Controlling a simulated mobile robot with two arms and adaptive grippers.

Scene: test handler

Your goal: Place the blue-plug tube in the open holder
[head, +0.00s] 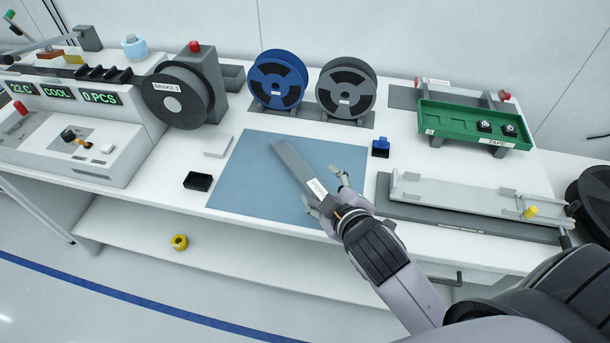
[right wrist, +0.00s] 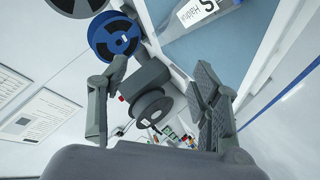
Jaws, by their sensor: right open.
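A long grey tube (head: 292,168) with a white label lies diagonally on the blue mat (head: 250,185). Its near end is partly hidden by my right gripper, and I cannot make out a blue plug on it. My right gripper (head: 328,192) is open around or just above the label end, apparently not closed on it. In the right wrist view the open fingers (right wrist: 158,95) show, with the labelled tube (right wrist: 207,18) beyond them at the top. A long pale holder (head: 460,193) with a yellow knob lies at the right. My left gripper is not in view.
A blue block in a small black box (head: 381,152) stands right of the mat. A green tray (head: 470,128) is behind the holder. Blue (head: 277,80) and grey (head: 346,88) reels stand at the back. A black box (head: 198,181) and white block (head: 218,146) are left of the mat.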

